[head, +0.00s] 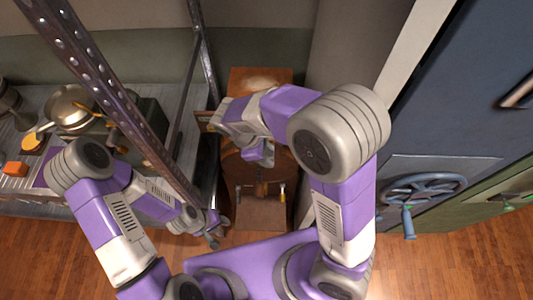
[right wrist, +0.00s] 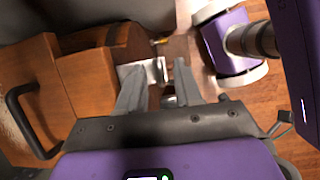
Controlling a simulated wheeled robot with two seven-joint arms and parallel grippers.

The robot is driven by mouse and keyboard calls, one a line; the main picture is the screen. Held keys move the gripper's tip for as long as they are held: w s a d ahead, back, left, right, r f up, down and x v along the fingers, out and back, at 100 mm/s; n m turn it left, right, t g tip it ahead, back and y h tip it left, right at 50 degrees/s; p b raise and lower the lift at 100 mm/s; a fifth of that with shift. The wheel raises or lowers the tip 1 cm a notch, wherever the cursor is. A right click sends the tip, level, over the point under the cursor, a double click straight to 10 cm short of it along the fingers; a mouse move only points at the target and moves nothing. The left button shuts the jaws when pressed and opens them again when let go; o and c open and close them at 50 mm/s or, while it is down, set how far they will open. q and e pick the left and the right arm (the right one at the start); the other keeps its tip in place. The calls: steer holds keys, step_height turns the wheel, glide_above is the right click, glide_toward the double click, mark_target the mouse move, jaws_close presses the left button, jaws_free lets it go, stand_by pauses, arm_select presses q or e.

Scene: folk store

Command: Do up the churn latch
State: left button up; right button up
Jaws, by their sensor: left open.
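The churn is the brown wooden body (head: 258,170) at the middle of the head view, partly hidden behind my right arm. In the right wrist view its wood (right wrist: 90,78) fills the left, with a dark curved handle (right wrist: 20,115). A pale metal plate (right wrist: 148,72), which may be part of the latch, shows by the fingertips. My right gripper (right wrist: 161,68) has its fingers apart beside this plate; I cannot tell whether they touch it. In the head view its fingers are hidden. My left gripper (head: 215,232) is open and empty, low and left of the churn.
At the right a blue cabinet has a handwheel (head: 424,190) sticking out. Wooden floor (head: 450,265) is clear at the lower right.

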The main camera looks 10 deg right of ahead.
steer(key=shift+c, duration=0.3)
jaws_close()
step_height(320, 180, down, 9)
steer(key=m+t+h+b, duration=0.3)
steer(key=t+b, duration=0.9)
steer(key=b, duration=1.3)
steer(key=shift+w+r+t+h+b, duration=0.25)
steer(key=shift+t+h+b, duration=0.15)
steer(key=shift+h, duration=0.8)
steer(key=shift+m, duration=0.3)
